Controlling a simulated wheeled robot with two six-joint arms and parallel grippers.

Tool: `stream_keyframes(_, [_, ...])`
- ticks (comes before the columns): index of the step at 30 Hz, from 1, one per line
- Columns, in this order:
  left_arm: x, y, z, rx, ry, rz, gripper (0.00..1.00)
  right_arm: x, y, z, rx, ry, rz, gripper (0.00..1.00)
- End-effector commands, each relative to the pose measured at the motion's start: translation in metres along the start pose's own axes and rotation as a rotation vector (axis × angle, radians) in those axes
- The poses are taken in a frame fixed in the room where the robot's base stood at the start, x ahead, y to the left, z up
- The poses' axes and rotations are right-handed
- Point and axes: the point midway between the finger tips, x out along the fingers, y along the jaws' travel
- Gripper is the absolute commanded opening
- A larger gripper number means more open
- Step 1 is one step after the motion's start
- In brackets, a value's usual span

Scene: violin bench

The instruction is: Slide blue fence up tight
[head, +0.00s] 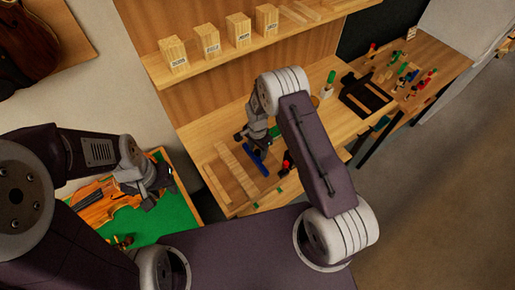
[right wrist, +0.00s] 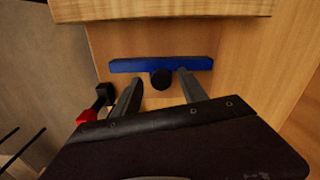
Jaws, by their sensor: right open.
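The blue fence (right wrist: 160,63) is a straight bar with a round black knob (right wrist: 161,80) at its middle, lying on a light wooden surface in the right wrist view. It also shows in the head view (head: 258,164), partly hidden by my right gripper. My right gripper (right wrist: 157,83) is open, its two fingers reaching toward the bar on either side of the knob. I cannot tell whether the fingers touch it. In the head view, my right gripper (head: 255,134) is over the bench.
The violin lies on a green mat (head: 176,218). Wooden strips (head: 232,170) lie left of the fence on the bench. A red-and-black item (head: 287,162) is close on the fence's right. A shelf (head: 215,60) with several labelled wooden blocks runs above the bench.

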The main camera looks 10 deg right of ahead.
Motion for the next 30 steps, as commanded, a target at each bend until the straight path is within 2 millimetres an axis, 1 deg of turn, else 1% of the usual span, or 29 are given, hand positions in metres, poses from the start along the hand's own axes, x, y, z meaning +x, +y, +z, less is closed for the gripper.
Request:
stream_keyframes(7, [0.0000, 0.0000, 0.0001, 0.000, 0.000, 0.000, 0.36, 0.0019, -0.0002, -0.0002, 0.000, 0.000, -0.001, 0.50])
stream_keyframes(8, [0.0000, 0.0000, 0.0001, 0.000, 0.000, 0.000, 0.36, 0.0019, -0.0002, -0.0002, 0.000, 0.000, -0.001, 0.42])
stream_keyframes(9, [0.0000, 0.0000, 0.0001, 0.000, 0.000, 0.000, 0.36, 0.0018, -0.0002, -0.0002, 0.000, 0.000, -0.001, 0.31])
stream_keyframes(11, [0.0000, 0.0000, 0.0000, 0.000, 0.000, 0.000, 0.36, 0.0017, -0.0003, -0.0002, 0.000, 0.000, -0.001, 0.14])
stream_keyframes(12, [0.0000, 0.0000, 0.0000, 0.000, 0.000, 0.000, 0.36, 0.0017, -0.0004, -0.0002, 0.000, 0.001, -0.001, 0.03])
stream_keyframes(13, [0.0000, 0.0000, 0.0000, 0.000, 0.000, 0.000, 0.36, 0.0017, -0.0004, -0.0002, 0.000, 0.001, -0.001, 0.00])
stream_keyframes(30, [-0.0004, 0.0000, 0.0000, 0.000, 0.000, 0.000, 0.36, 0.0001, -0.0012, -0.0005, 0.000, 0.001, -0.003, 0.00])
